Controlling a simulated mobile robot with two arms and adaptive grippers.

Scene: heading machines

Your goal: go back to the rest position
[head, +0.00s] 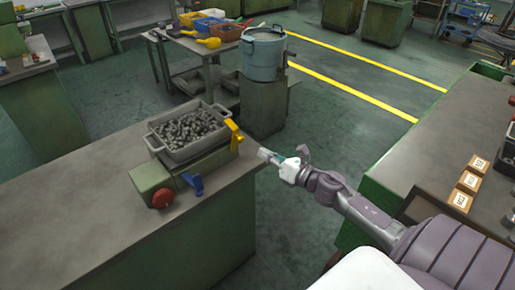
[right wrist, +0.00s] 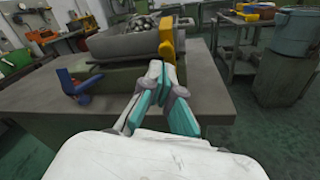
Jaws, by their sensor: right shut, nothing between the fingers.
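My right gripper (head: 268,156) is shut and empty in the head view, near the right corner of the left bench (head: 95,215). The right wrist view shows its fingers (right wrist: 156,72) together, in front of the yellow handle. A grey tray (head: 170,150) full of small metal parts sits on a green machine base (head: 152,178) on that bench. A yellow handle (head: 235,136) stands at the tray's right side. A blue lever (head: 193,183) and a red knob (head: 163,198) are on the near side. My left gripper is not in view.
A second bench (head: 425,150) on the right carries several small labelled blocks (head: 469,181). A blue-grey pot (head: 263,55) stands on a green stand behind. A cart with coloured bins (head: 225,32) is farther back. Open floor (head: 310,130) lies between the benches.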

